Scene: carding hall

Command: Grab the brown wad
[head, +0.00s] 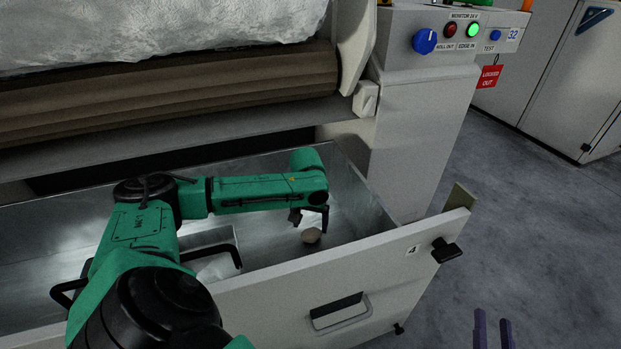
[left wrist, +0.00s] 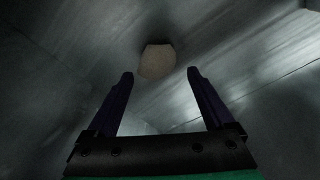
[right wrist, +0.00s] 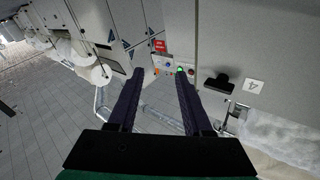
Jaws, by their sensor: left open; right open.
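The brown wad (head: 311,235) is a small roundish tan lump on the floor of the open metal drawer, near its right end. My left gripper (head: 312,220) reaches down into the drawer just above and beside the wad. In the left wrist view the wad (left wrist: 157,61) lies just beyond the two open fingertips (left wrist: 160,75), roughly centred between them. The left gripper is open and empty. My right gripper (head: 492,322) shows only its fingertips, over the floor at the lower right outside the drawer. It is open and empty in the right wrist view (right wrist: 154,78).
The drawer's front panel (head: 290,300) has a recessed handle and a black knob (head: 447,251) at its right. A machine roller (head: 170,92) overhangs the drawer's back. A control post (head: 425,130) stands behind its right end. Grey floor (head: 540,220) is clear at right.

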